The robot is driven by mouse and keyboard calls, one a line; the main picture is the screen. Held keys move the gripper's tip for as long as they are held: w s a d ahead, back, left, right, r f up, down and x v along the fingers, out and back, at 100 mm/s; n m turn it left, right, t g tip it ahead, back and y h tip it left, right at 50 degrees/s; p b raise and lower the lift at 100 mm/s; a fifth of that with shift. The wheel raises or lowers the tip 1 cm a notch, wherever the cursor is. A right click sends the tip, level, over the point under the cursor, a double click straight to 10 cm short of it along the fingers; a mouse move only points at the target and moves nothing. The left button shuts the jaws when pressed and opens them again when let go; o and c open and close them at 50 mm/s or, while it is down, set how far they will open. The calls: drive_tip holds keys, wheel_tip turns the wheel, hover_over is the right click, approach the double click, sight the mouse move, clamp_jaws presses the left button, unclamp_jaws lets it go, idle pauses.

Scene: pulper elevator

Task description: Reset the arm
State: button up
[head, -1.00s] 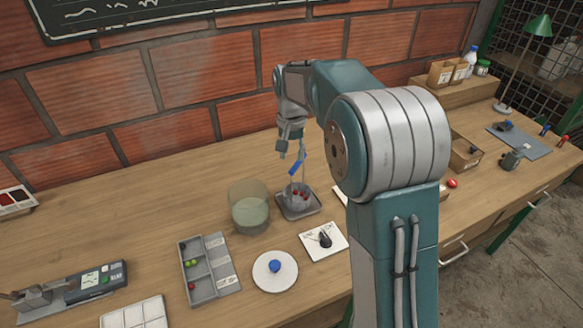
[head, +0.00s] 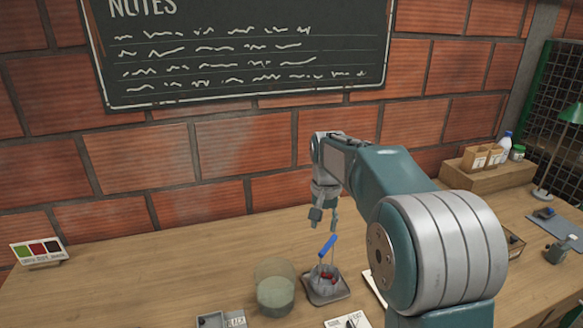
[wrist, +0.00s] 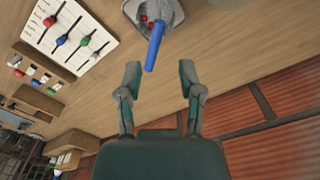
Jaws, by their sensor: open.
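My gripper (head: 323,222) hangs above the wooden bench in the head view, with its fingers pointing down. In the wrist view my gripper (wrist: 162,85) has its two fingers spread apart with nothing between them. Just below it is a small basket with a blue handle (head: 328,246), holding red pieces and standing on a grey tray (head: 340,291). The blue handle also shows in the wrist view (wrist: 154,47), beyond the fingertips and apart from them.
A glass beaker of greenish liquid (head: 275,290) stands left of the tray. A chalkboard (head: 245,60) hangs on the brick wall behind. A colour card (head: 38,251) stands at the left. A wooden shelf with containers (head: 490,175) is at the back right. The bench's left middle is clear.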

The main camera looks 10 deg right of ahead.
drive_tip(key=s+r+n+t, duration=0.2)
drive_tip(key=s+r, duration=0.2)
drive_tip(key=s, duration=0.7)
drive_tip(key=s+r+n+t, duration=0.1)
drive_tip(key=s+r+t, duration=0.15)
drive_tip(key=s, duration=0.85)
drive_tip(key=s+d+f+n+t, duration=0.1)
drive_tip(key=s+f, duration=0.1)
drive_tip(key=s, duration=0.6)
drive_tip(key=shift+f, duration=0.35)
